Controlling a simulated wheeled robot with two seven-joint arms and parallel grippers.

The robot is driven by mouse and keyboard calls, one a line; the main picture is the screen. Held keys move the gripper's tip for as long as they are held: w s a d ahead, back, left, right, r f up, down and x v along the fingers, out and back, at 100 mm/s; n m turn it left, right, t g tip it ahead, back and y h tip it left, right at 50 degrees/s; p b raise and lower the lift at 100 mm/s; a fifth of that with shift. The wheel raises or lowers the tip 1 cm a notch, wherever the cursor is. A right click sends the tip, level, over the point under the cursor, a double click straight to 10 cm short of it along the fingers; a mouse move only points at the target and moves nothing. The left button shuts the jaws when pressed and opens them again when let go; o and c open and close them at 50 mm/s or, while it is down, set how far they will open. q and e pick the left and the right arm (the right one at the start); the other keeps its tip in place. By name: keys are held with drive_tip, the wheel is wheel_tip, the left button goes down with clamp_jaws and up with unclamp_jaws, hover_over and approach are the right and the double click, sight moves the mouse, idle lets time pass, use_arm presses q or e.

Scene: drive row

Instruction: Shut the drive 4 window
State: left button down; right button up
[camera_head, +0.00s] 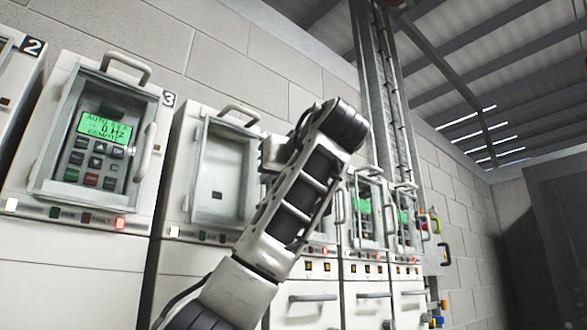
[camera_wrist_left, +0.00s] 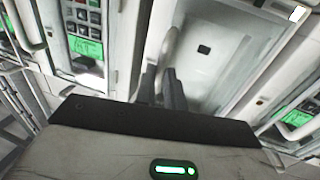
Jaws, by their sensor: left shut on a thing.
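Drive 4 is the cabinet with a pale, blank front (camera_head: 218,170), just right of the label 3. A small dark square shows on that front, and no lit keypad is seen there. My left gripper (camera_head: 268,163) is at the right side of its window, and my forearm hides much of that side. In the left wrist view, which is upside down, the window handle (camera_wrist_left: 172,45) is a pale curved bar. My left gripper (camera_wrist_left: 163,82) is shut on it. I cannot tell how far the window stands from its frame. My right gripper is not in view.
Drive 3 (camera_head: 95,215) stands to the left with a green display (camera_head: 104,129) and its own window handle (camera_head: 147,150). More drives with green displays (camera_head: 363,206) stand to the right. A block wall (camera_head: 225,45) is behind. A dark cabinet (camera_head: 555,225) is far right.

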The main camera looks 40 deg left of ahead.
use_arm(q)
drive_tip(key=shift+w, duration=0.6)
drive_tip(key=c, duration=1.7)
unclamp_jaws()
drive_tip(key=shift+o, duration=1)
drive_tip(key=shift+w+f, duration=0.25)
drive_tip(key=shift+w, duration=0.4)
drive_tip(key=shift+s+a, duration=0.1)
drive_tip(key=shift+s, duration=0.05)
drive_tip(key=shift+s, duration=0.1)
